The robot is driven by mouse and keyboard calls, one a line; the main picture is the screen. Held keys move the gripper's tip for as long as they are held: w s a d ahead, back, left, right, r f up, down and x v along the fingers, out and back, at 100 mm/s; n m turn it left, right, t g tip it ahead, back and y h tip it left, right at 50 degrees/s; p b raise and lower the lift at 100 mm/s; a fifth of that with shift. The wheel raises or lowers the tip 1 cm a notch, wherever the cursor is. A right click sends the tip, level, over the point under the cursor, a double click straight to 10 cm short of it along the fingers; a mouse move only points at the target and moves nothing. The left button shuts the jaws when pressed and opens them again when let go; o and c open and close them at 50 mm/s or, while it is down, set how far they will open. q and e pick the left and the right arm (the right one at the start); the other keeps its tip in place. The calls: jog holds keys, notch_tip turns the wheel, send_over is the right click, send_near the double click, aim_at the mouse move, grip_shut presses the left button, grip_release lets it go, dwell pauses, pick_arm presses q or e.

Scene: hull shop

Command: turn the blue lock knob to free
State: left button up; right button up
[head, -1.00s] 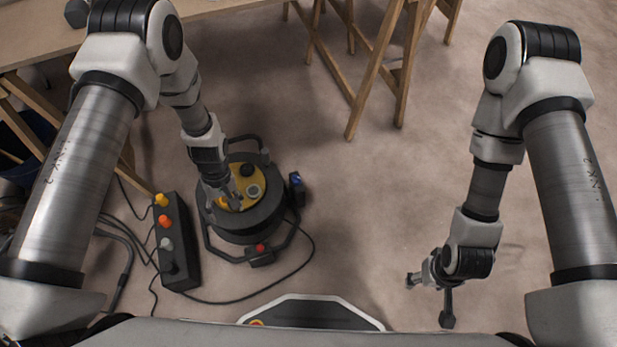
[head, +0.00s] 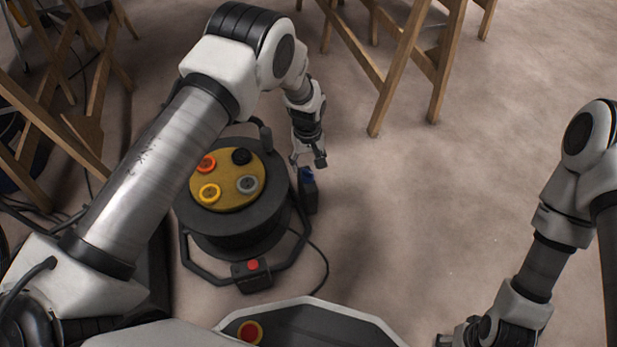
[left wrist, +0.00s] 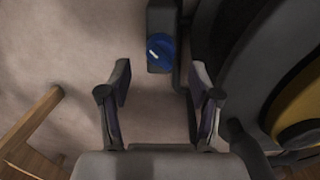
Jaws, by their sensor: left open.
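The blue lock knob (left wrist: 162,47) sits on a dark block (left wrist: 160,18) at the side of the cable reel. A short white mark runs slantwise across its face. In the head view the knob (head: 306,174) is small and partly covered by my left gripper (head: 308,163). My left gripper is open and empty. In the left wrist view its fingers (left wrist: 160,84) stand apart, with the knob ahead of them, about midway between and not between the tips. My right gripper (head: 446,341) is cut off at the bottom edge of the head view, away from the reel.
The cable reel (head: 225,240) stands on the floor, with several coloured sockets on its yellow disc (head: 226,178). A red switch (head: 252,265) is on its frame. A cable trails right. Wooden trestles (head: 400,65) stand behind. Floor to the right is open.

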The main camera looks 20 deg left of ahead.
aim_at(308, 171)
pick_arm(q)
notch_tip(308, 171, down, 5)
jog(key=shift+r+b, duration=0.2)
jog(key=shift+b, duration=0.75)
pick_arm(e)
jog(key=f, duration=0.2)
jog(key=shift+w+f, duration=0.2)
jog(key=shift+f, duration=0.2)
pick_arm(q)
jog(key=shift+r, duration=0.1)
jog(key=c, duration=1.1)
jog(key=shift+c, duration=0.2)
